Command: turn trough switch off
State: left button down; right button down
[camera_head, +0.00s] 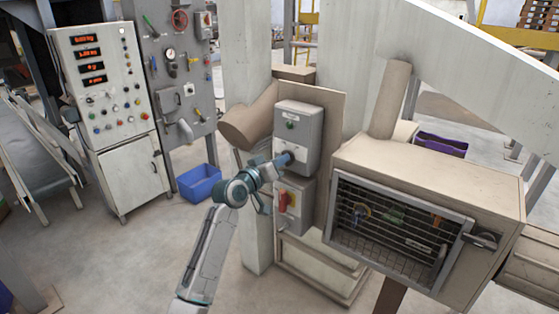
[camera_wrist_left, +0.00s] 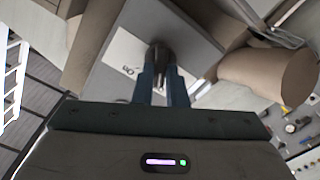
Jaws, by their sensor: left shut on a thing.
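A grey switch box (camera_head: 299,125) is fixed to a brown panel on the post, with a green button near its top. My left gripper (camera_head: 284,159) reaches the lower part of its front face. In the left wrist view my left gripper (camera_wrist_left: 161,82) has its two blue fingers closed around the dark switch knob (camera_wrist_left: 158,52), which stands out from a white label plate (camera_wrist_left: 125,62). In the head view the gripper hides this knob, and its turned position cannot be told. My right gripper is in neither view.
A second grey box (camera_head: 294,208) with a red handle (camera_head: 283,201) sits just below the gripper. A beige housing with a mesh window (camera_head: 390,232) stands to the right. A control cabinet (camera_head: 104,92) and a blue bin (camera_head: 200,183) stand to the left.

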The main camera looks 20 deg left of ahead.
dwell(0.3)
pick_arm(q)
jog(key=c, duration=1.5)
grip_release()
jog(key=shift+o, duration=0.2)
jog(key=b+v, duration=0.4)
jog(key=v, duration=0.6)
jog(key=shift+s, duration=0.35)
jog(key=shift+a, duration=0.15)
